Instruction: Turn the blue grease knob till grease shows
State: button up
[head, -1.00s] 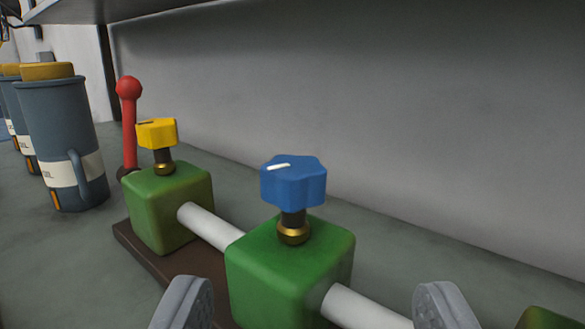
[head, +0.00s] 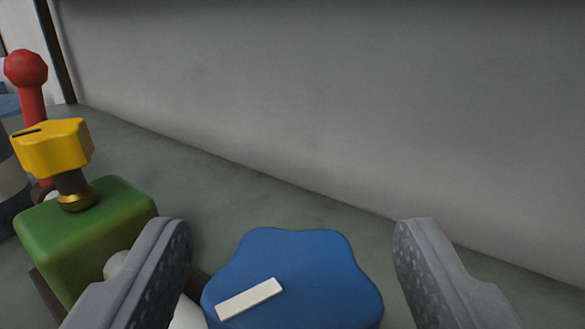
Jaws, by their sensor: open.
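The blue grease knob (head: 315,265) sits low in the middle of the head view, large and close, with a scalloped edge. A white mark (head: 249,299) on its top slants up to the right. My gripper (head: 290,245) is open, with one grey finger on each side of the knob. The left finger is near the knob's left edge and the right finger stands a little off its right edge; I see no clear contact. The stem and block under the blue knob are hidden. No grease shows in view.
A yellow knob (head: 55,150) on a brass-collared stem stands on a green block (head: 90,225) at the left. A red ball-topped lever (head: 27,75) rises behind it. A blue-grey container is cut off at the left edge. A grey wall (head: 300,100) closes the back.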

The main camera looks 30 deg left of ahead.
jog(key=shift+x, duration=0.95)
jog(key=shift+s, duration=0.1)
jog(key=c, duration=1)
jog(key=shift+o, duration=0.2)
jog(key=p, duration=0.1)
jog(key=n+g+y+p, duration=0.1)
jog(key=p, duration=0.1)
jog(key=shift+d+r+y, duration=0.1)
jog(key=shift+r+y, duration=0.15)
jog(key=shift+y, duration=0.05)
jog(key=shift+f+n+g+y+p, duration=0.1)
jog(key=shift+n+g+y+p, duration=0.4)
jog(key=shift+p, duration=0.45)
jog(key=shift+c, duration=0.2)
